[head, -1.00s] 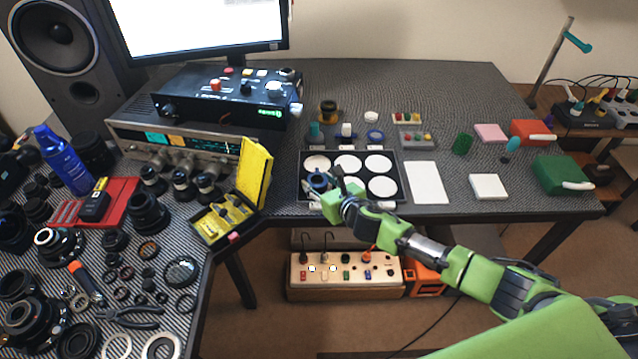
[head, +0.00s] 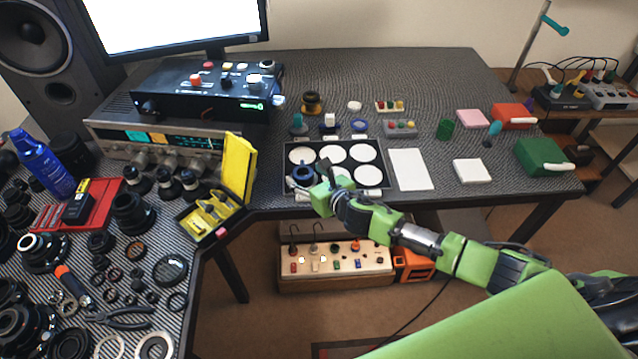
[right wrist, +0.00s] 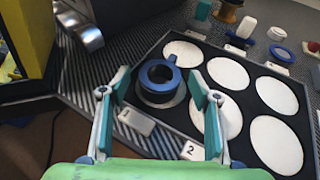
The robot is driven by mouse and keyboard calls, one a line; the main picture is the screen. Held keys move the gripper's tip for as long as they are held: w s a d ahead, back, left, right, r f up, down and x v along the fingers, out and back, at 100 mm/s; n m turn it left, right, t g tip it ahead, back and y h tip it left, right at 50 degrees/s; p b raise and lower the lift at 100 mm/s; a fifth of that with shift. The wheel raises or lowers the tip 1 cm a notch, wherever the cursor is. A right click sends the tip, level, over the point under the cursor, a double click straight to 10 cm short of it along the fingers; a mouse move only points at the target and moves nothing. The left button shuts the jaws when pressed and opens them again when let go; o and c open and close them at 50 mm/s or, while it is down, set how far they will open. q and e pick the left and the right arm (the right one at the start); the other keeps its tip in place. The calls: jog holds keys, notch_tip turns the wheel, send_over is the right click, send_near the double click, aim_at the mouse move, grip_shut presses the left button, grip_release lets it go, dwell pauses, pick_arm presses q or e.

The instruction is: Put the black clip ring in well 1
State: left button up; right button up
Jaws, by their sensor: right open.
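A six-well tray (head: 388,187) with white discs in its wells lies on the table. A blue ring-shaped piece (head: 302,174) with a dark band sits at its near-left well. The right wrist view shows this piece (right wrist: 160,82) beside label 1 (right wrist: 137,121), over the white disc. I cannot make out a separate black clip ring; the dark band may be it. My right gripper (head: 316,190) is over the tray's near-left corner. In the right wrist view my right gripper (right wrist: 160,92) is open, one finger on each side of the blue piece. My left gripper is out of view.
A yellow open case (head: 238,170) stands left of the tray. A white mat (head: 410,169) and a white block (head: 472,171) lie to its right. Small colored parts (head: 311,103) stand behind it. Lens parts and tools crowd the left table.

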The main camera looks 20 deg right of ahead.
jog(key=v, duration=1)
jog(key=shift+s+r, duration=0.2)
jog(key=shift+s, duration=0.05)
